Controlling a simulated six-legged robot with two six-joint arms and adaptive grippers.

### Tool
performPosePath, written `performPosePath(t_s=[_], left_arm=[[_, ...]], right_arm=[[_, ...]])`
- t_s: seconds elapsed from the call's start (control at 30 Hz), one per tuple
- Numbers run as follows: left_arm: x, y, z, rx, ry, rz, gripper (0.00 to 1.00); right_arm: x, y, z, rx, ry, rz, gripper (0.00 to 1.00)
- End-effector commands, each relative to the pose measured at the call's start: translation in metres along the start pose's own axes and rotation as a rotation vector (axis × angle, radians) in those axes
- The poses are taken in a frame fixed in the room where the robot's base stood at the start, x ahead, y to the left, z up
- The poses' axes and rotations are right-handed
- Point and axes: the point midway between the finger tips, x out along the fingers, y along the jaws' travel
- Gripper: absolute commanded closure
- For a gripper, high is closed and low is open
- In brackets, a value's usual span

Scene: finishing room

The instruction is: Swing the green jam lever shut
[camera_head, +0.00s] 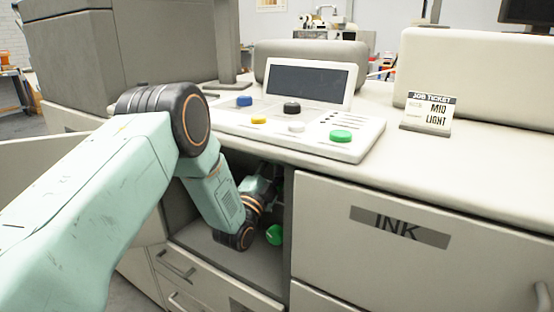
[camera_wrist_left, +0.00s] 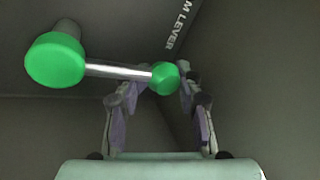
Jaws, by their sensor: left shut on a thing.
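The green jam lever is inside the open compartment of the machine. In the left wrist view it has a large green end (camera_wrist_left: 54,62), a shiny metal rod (camera_wrist_left: 118,70) and a smaller green knob (camera_wrist_left: 164,78). In the head view only a green part of the lever (camera_head: 274,235) shows, beside my left wrist. My left gripper (camera_wrist_left: 160,92) has its fingers on either side of the smaller knob and is shut on it. In the head view my left arm reaches into the compartment, and the gripper is dark and partly hidden. My right gripper is in neither view.
The compartment's walls and floor (camera_head: 222,262) closely surround my left wrist. An open door panel (camera_head: 60,160) stands at left. Above is a control panel (camera_head: 320,146) with coloured buttons; the closed INK front (camera_head: 330,250) is at right. Lettering "M LEVER" (camera_wrist_left: 178,24) marks the inner wall.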

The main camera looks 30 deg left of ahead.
Motion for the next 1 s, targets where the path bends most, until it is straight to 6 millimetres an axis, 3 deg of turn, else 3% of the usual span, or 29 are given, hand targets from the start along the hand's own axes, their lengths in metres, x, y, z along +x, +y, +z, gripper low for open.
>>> performPosePath(t_s=[0.27,0.3,0.6,1.0], left_arm=[[-0.0032,0.0040,0.0042,0.005,-0.012,0.011,1.00],[-0.0032,0.0040,0.0042,0.005,-0.012,0.011,0.62],[-0.0017,0.0024,0.0019,0.002,-0.005,0.006,0.37],[-0.0079,0.0011,0.0011,0.001,-0.003,0.003,0.37]], right_arm=[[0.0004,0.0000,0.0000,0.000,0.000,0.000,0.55],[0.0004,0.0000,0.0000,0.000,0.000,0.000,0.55],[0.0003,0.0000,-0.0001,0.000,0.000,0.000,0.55],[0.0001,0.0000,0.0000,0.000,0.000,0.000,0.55]])
